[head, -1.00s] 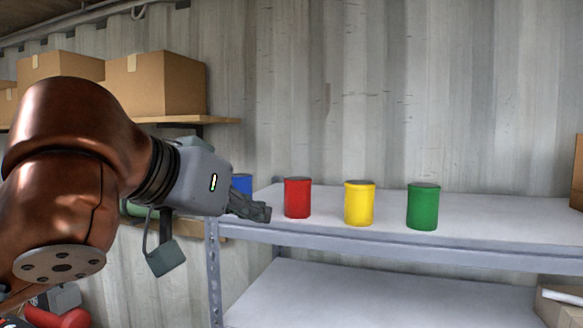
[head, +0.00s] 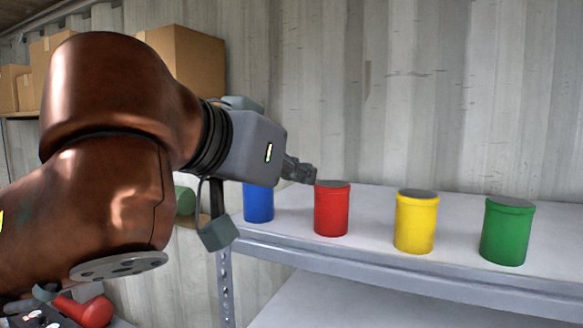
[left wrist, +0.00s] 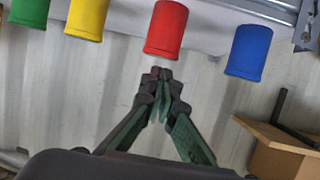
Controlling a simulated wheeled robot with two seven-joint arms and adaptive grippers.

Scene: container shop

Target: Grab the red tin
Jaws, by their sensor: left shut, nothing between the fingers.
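The red tin (head: 332,210) stands upright on the metal shelf (head: 370,238), between a blue tin (head: 258,204) and a yellow tin (head: 415,222). My left gripper (head: 312,176) is shut and empty. In the head view its fingertips appear beside the top left of the red tin. In the left wrist view the fingers (left wrist: 162,74) are together, with the red tin (left wrist: 166,28) just beyond their tips; a small gap shows between them. I cannot tell the exact depth. My right gripper does not show.
A green tin (head: 507,232) stands right of the yellow one. The corrugated wall (head: 430,90) is behind the shelf. Cardboard boxes (head: 190,70) sit on a wooden shelf at the left. Bare shelf lies between the tins.

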